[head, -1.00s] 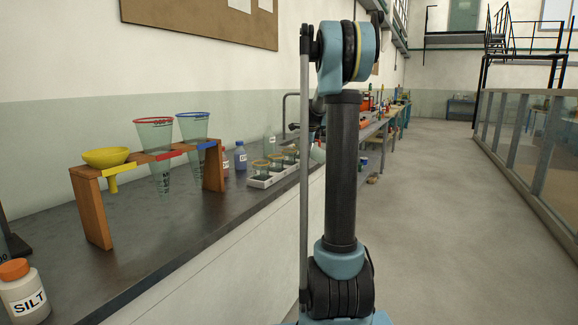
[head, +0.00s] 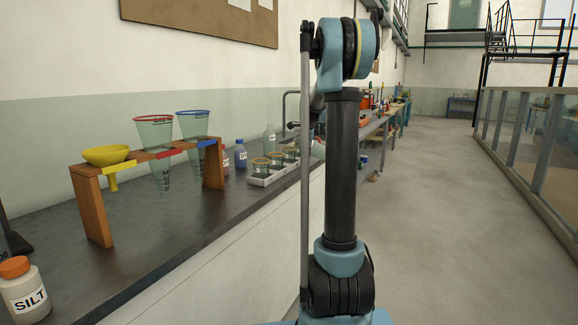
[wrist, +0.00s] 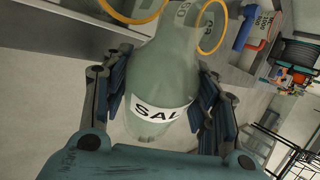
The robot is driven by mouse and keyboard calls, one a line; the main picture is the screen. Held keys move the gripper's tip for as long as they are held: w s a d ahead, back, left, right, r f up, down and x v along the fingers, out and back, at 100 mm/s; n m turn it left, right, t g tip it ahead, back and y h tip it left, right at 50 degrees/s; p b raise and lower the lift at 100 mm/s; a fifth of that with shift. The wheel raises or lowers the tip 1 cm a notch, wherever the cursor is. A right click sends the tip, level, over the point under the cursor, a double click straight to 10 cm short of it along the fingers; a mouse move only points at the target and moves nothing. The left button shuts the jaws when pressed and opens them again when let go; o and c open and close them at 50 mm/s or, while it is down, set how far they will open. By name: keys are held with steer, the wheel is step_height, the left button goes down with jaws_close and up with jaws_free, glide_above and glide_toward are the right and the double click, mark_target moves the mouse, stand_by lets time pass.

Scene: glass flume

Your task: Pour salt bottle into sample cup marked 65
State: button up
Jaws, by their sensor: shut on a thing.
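My gripper (wrist: 160,108) is shut on the greenish, see-through salt bottle (wrist: 165,65), whose white label reads "SAL" with the rest cut off. The bottle lies between both fingers, one end towards the cups at the top of the wrist view. One orange-rimmed cup (wrist: 211,28) shows right of that end, and another rim (wrist: 130,12) shows left of it. In the head view the orange-rimmed sample cups (head: 260,166) stand in a pale tray (head: 262,181). I cannot read which is marked 65. My arm hides the gripper in the head view.
A wooden rack (head: 88,205) holds a yellow funnel (head: 107,156) and two clear cones, red-rimmed (head: 153,132) and blue-rimmed (head: 193,124). A blue bottle (head: 240,154) stands left of the tray. A silt bottle (head: 24,290) is at the near left. The bench front (head: 175,235) is clear.

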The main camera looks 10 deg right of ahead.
steer(key=shift+f+n+h, duration=0.2)
steer(key=shift+n+h, duration=0.1)
steer(key=shift+h, duration=0.3)
stand_by(1.2)
steer(key=shift+a+r+h, duration=0.25)
steer(key=shift+r+h, duration=0.35)
steer(key=shift+r, duration=0.35)
stand_by(1.7)
steer(key=shift+d+f+y, duration=0.2)
steer(key=shift+f+y, duration=0.05)
steer(key=shift+f, duration=0.25)
steer(key=shift+d+f+y, duration=0.2)
steer(key=shift+f+y, duration=0.05)
steer(key=shift+f, duration=0.2)
steer(key=shift+a+r+y, duration=0.15)
steer(key=shift+r+y, duration=0.05)
steer(key=shift+y, duration=0.5)
